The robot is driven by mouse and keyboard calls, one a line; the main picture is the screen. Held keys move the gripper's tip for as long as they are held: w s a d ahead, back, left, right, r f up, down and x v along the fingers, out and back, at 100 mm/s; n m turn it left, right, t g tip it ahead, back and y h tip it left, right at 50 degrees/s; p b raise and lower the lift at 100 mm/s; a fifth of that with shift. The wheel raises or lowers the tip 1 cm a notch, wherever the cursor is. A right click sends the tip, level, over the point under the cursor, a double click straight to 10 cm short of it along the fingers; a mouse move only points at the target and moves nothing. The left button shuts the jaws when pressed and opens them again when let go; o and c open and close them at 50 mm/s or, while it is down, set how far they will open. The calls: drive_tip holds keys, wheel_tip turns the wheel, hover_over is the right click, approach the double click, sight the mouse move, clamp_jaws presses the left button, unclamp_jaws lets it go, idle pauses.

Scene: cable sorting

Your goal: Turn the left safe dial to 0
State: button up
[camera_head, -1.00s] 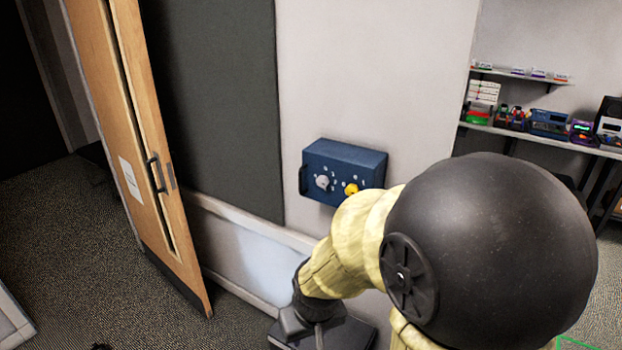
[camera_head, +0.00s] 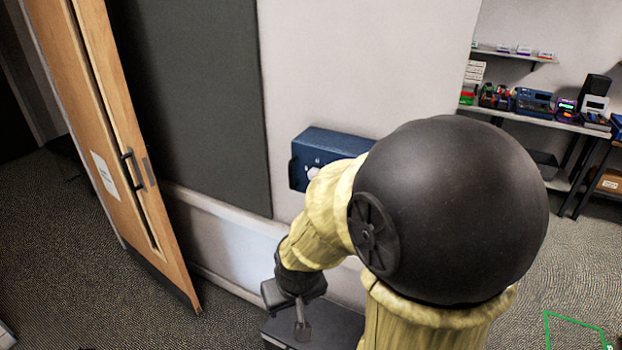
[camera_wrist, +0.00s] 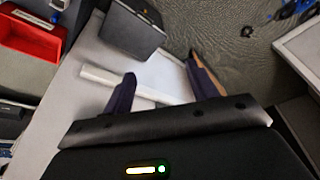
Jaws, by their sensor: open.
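The blue safe (camera_head: 325,149) is mounted on the pale wall. Its pale left dial (camera_head: 314,173) shows just beside my arm, which hides the right part of the safe's front. The dial's reading is too small to tell. My gripper (camera_wrist: 161,64) is open and empty in the wrist view, with its two dark fingers spread apart. In the head view it is low, below the safe and apart from it, and partly hard to make out. I cannot make out the dial in the wrist view.
A wooden door (camera_head: 128,150) with a dark handle stands at the left. A dark panel (camera_head: 195,100) covers the wall left of the safe. A shelf (camera_head: 540,118) with several devices is at the right. A red bin (camera_wrist: 32,33) shows in the wrist view.

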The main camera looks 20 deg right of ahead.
sight(313, 175)
drive_tip(key=w+a+m+t, duration=0.15)
drive_tip(key=w+t, duration=0.25)
drive_tip(key=w, duration=0.8)
drive_tip(key=w+d+r+m+t+h+b, duration=0.2)
drive_tip(key=w+d+m+h, duration=0.6)
drive_tip(key=w+h, duration=0.5)
drive_tip(key=shift+d+r+m+t+h+b, duration=0.15)
drive_tip(key=shift+r+m+t+h+b, duration=0.25)
drive_tip(key=shift+t+h+b, duration=0.25)
drive_tip(key=p+x, duration=0.2)
drive_tip(key=x, duration=0.3)
drive_tip(key=p+x, duration=0.2)
drive_tip(key=x, duration=0.4)
drive_tip(key=p+x, duration=0.2)
drive_tip(key=x, duration=0.3)
drive_tip(key=shift+w+d+r+p, duration=0.1)
drive_tip(key=shift+w+r+p, duration=0.1)
drive_tip(key=shift+r+p, duration=0.15)
drive_tip(key=shift+w+d+f, duration=0.15)
drive_tip(key=shift+w+d, duration=0.2)
drive_tip(key=shift+d, duration=0.05)
